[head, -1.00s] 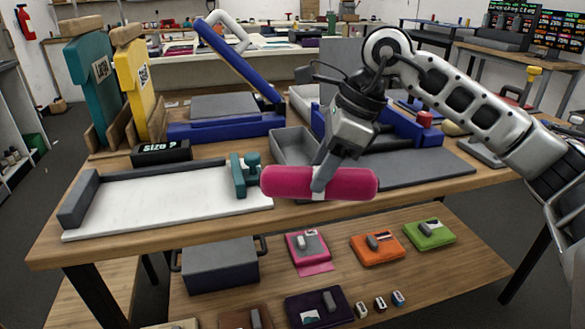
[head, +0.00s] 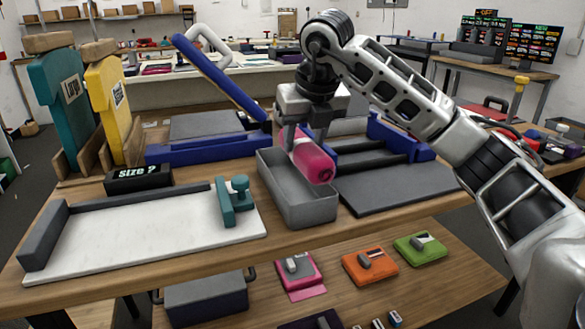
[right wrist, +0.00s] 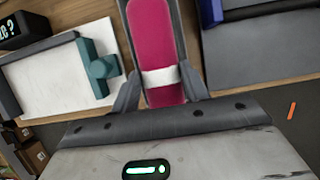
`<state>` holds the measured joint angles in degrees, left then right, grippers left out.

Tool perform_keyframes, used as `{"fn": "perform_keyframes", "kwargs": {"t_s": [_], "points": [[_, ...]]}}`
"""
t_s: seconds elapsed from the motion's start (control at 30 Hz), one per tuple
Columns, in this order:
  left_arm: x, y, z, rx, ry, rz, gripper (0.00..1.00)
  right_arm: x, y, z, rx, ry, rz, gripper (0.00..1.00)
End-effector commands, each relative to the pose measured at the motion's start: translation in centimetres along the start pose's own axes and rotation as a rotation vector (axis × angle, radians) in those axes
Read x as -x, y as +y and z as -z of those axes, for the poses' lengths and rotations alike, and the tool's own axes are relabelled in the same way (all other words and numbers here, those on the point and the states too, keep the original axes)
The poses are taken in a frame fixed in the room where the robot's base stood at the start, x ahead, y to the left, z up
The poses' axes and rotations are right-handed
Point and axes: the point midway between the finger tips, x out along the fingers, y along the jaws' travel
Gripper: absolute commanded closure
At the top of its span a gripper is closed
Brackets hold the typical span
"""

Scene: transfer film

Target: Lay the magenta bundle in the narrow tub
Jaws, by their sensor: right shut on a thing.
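The magenta bundle (head: 313,161) is a rounded roll with a pale band, which shows in the right wrist view (right wrist: 153,35). My right gripper (head: 305,140) is shut on it near the band. The bundle lies lengthwise over the narrow grey tub (head: 309,211), in line with its long sides. In the right wrist view the tub's walls (right wrist: 181,32) show along both sides of the bundle. I cannot tell whether the bundle touches the tub floor; its near end shows around rim height. My left gripper is not in view.
Left of the tub is a white board (head: 140,232) with a teal clamp (head: 238,200). A blue frame with a grey plate (head: 400,187) stands close on the right. A blue lever device (head: 205,145) stands behind.

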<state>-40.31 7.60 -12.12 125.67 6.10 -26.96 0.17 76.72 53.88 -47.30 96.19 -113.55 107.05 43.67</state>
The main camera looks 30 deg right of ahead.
Motion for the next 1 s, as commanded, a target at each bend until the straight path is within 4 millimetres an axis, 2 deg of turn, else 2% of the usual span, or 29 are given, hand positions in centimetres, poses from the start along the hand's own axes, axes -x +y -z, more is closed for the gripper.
{"fn": "perform_keyframes", "kwargs": {"t_s": [0.1,0.2,0.5,0.63,0.77,1.0], "points": [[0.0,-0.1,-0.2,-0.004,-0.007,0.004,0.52,-3.0,0.2,-1.0,0.000,0.005,0.001,0.81],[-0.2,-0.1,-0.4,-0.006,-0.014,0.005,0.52,-4.8,0.3,-1.6,0.001,0.003,0.000,0.81],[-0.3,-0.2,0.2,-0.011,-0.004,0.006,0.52,-7.8,0.5,-2.5,0.001,0.002,-0.001,0.81],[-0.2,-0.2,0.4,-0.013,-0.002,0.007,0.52,-9.6,0.4,-1.7,0.003,0.002,0.001,0.81],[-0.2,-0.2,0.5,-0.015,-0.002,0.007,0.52,-10.4,0.4,-1.4,0.002,0.000,0.000,0.81],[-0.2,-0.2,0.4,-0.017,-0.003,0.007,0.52,-10.5,0.4,-1.4,0.002,-0.001,-0.001,0.81]]}}
